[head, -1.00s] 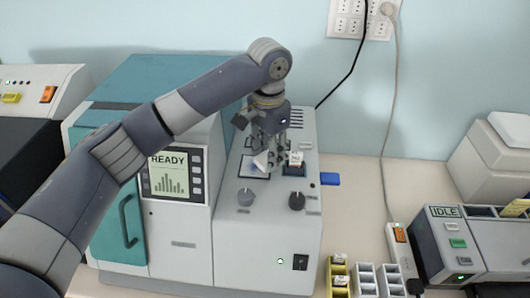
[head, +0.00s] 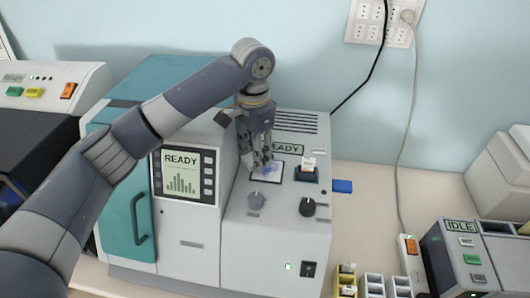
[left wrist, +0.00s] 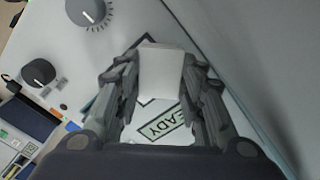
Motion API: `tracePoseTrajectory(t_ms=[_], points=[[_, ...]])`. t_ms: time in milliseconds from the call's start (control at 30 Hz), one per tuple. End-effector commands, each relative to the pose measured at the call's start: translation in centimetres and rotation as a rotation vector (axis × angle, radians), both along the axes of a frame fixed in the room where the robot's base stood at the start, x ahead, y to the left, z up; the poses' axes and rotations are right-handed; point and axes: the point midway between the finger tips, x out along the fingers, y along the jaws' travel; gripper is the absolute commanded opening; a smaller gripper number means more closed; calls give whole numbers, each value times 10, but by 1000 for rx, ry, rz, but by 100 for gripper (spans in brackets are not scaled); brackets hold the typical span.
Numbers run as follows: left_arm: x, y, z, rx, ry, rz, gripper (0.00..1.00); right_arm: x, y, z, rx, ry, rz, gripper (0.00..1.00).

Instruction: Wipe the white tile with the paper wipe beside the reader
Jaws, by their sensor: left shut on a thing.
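My left gripper (head: 262,166) is over the black-framed white tile (head: 259,178) on top of the grey and teal reader (head: 272,238). In the left wrist view my left gripper (left wrist: 162,95) is shut on a white paper wipe (left wrist: 162,75), held between its fingers. The wipe and fingers hide much of the tile. A bluish patch shows by the fingertips in the head view. I cannot tell whether the wipe touches the tile. My right gripper is not in view.
A dark slot block with a white labelled piece (head: 309,164) stands right of the tile. Two knobs (head: 307,207) are in front. A blue item (head: 342,186) lies right of the reader. Racks (head: 373,284) and an IDLE device (head: 455,255) stand at the lower right.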

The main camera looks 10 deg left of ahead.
Motion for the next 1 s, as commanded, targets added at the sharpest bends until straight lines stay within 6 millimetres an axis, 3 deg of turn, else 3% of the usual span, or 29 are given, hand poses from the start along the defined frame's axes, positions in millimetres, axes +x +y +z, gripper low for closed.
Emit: tracePoseTrajectory(t_ms=[333, 767, 1000], points=[[4, 6, 3, 3, 0, 4, 10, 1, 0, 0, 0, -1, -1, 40], [4, -28, 5, 1, 0, 2, 10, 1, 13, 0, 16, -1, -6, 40], [4, -37, 5, 0, 0, -1, 10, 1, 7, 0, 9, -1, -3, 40]])
